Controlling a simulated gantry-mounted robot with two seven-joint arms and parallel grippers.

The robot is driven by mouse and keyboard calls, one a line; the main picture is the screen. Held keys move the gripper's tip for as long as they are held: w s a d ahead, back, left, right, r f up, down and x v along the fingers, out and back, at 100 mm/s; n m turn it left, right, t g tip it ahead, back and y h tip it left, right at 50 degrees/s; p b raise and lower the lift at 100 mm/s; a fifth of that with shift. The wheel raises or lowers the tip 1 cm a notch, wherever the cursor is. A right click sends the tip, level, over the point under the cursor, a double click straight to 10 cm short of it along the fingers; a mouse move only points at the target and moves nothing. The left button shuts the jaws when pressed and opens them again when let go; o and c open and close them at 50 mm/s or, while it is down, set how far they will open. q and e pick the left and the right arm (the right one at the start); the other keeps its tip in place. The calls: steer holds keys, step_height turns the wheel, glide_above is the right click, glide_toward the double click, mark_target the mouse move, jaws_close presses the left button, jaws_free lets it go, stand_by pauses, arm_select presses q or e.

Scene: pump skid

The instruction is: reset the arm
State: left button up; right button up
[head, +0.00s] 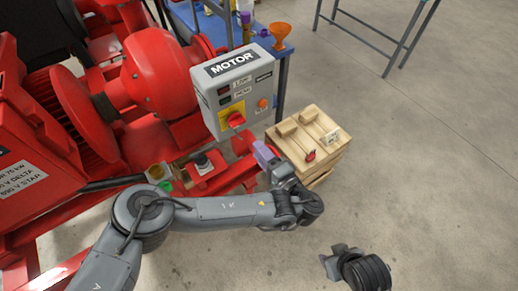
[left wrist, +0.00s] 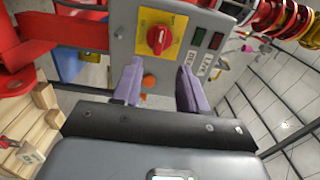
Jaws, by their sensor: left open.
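My left gripper (head: 266,153) is the one with purple fingers, at the end of the grey arm that comes in from the left. It is below the grey MOTOR control box (head: 238,82) and left of the wooden crate (head: 333,152). In the left wrist view its two fingers (left wrist: 160,88) stand apart with nothing held between them. They point at the lower part of the box, where a red rotary switch (left wrist: 158,40) on a yellow plate shows just beyond. I cannot tell whether the fingertips touch anything.
Red pump machinery (head: 150,75) fills the left side. A blue table (head: 215,25) with an orange funnel (head: 281,33) stands behind the box. The crate carries a red-tipped item (head: 310,155) and a tag. A dark ribbed part (head: 366,272) is at the bottom right. Grey floor at right is mostly clear.

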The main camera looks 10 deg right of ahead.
arm_select(q)
steer(key=shift+f, duration=0.1)
steer(key=s+d+f+g+h, duration=0.3)
steer(key=s, duration=0.3)
steer(key=s+d+f+n+g+h, duration=0.1)
steer(key=s+d+f+g+h, duration=0.1)
steer(key=s+g+h, duration=0.3)
steer(key=s+d+f+g+h, duration=0.1)
steer(key=s+d+f+g, duration=0.15)
steer(key=s, duration=0.45)
steer(key=s+a+f+n+g, duration=0.1)
steer(key=s+a+n, duration=0.2)
steer(key=a, duration=0.8)
steer(key=s+a+f+n+p, duration=0.1)
steer(key=s+a+f+n, duration=0.15)
steer(key=a, duration=0.95)
steer(key=s+a+f+n+g, duration=0.1)
steer(key=s+a+n, duration=0.3)
steer(key=a, duration=0.7)
step_height(320, 180, up, 38)
steer(key=p, duration=3.8)
steer(key=shift+a+r, duration=0.2)
steer(key=shift+a, duration=0.05)
